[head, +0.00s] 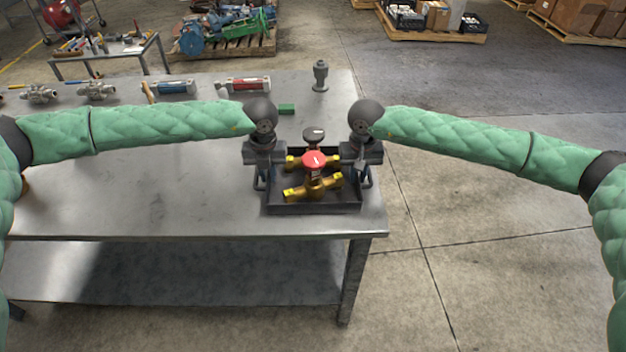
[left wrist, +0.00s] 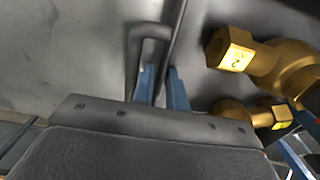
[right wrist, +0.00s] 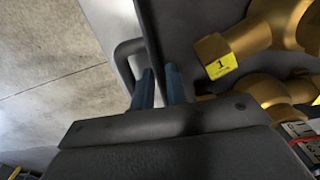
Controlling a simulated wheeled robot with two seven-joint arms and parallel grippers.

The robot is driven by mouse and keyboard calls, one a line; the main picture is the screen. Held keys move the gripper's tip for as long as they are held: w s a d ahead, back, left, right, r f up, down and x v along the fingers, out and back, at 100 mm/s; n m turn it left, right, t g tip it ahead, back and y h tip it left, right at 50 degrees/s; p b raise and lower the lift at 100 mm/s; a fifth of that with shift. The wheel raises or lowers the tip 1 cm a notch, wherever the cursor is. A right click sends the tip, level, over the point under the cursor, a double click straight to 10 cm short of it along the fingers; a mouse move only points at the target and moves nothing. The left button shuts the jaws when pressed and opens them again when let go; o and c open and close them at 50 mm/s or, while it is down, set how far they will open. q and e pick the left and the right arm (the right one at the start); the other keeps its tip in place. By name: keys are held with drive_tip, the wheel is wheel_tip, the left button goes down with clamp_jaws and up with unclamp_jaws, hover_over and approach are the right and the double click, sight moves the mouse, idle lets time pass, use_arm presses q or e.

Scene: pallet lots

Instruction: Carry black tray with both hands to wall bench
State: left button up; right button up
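The black tray (head: 315,208) is at the right front of the metal bench, level, and seems to rest on its top. It holds brass valves (head: 305,191), one with a red knob (head: 314,159) and one with a dark knob (head: 314,134). My left gripper (head: 262,182) is at the tray's left side; in the left wrist view its blue fingers (left wrist: 162,88) close on the side wall by the loop handle (left wrist: 134,60). My right gripper (head: 366,182) is at the right side; its fingers (right wrist: 160,87) pinch that wall beside the handle (right wrist: 122,62).
The metal bench (head: 130,195) has a lower shelf (head: 150,270). Valves (head: 98,90), red and blue cylinders and a grey fitting (head: 321,76) stand along its back. A green block (head: 286,109) lies behind the tray. Open floor (head: 480,220) is to the right; loaded pallets (head: 430,30) stand farther back.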

use_arm(q)
clamp_jaws()
use_arm(e)
clamp_jaws()
use_arm(q)
drive_tip(key=shift+r, duration=0.15)
use_arm(e)
drive_tip(key=shift+r, duration=0.2)
